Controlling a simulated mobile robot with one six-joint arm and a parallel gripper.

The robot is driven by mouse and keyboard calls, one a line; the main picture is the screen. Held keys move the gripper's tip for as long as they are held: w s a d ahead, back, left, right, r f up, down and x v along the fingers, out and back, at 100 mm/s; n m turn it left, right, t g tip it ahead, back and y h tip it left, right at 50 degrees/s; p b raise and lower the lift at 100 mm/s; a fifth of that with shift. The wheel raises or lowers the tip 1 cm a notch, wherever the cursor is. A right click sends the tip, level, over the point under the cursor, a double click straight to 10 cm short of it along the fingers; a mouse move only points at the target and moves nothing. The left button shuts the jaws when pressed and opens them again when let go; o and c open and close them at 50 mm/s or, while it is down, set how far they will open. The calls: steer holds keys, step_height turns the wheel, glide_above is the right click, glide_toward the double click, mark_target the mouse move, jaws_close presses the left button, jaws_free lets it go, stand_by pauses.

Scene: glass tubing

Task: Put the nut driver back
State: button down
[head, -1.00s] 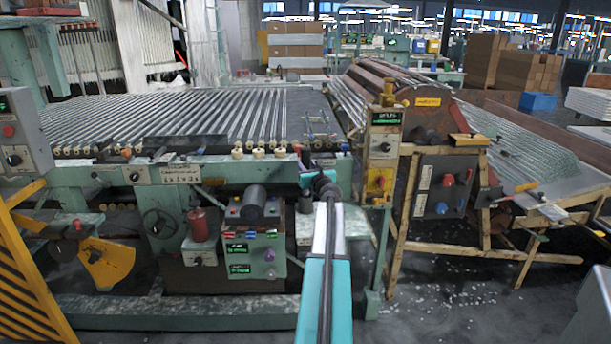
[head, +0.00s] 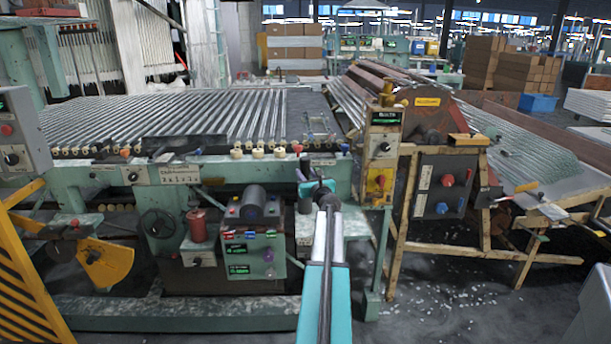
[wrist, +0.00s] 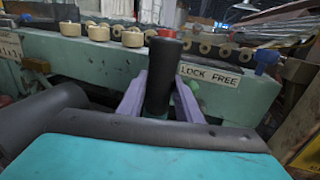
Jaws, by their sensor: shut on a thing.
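The nut driver shows in the wrist view as a thick black cylinder (wrist: 161,85), upright with a slight tilt. My gripper (wrist: 159,93) has its two pale purple fingers on either side of it, shut on it. A red cap or knob (wrist: 167,32) shows just above its top; I cannot tell whether it belongs to the driver. The driver's lower end is hidden behind my wrist.
The rail (wrist: 75,58) carries cream rollers (wrist: 133,37), a "LOCK FREE" label (wrist: 210,75) and a blue knob (wrist: 266,59). In the head view a control box (head: 252,240) stands left of my arm and a yellow post box (head: 381,160) to the right.

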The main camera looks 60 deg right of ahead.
steer(key=shift+f+b, duration=0.35)
steer(key=c, duration=1.6)
jaws_free()
steer(key=shift+f, duration=0.1)
steer(key=shift+o, duration=0.2)
steer(key=shift+r+p, duration=0.65)
steer(key=shift+r, duration=0.1)
steer(key=shift+v, duration=0.9)
steer(key=v, duration=1)
steer(key=shift+b, duration=0.4)
steer(key=shift+s+f, duration=0.2)
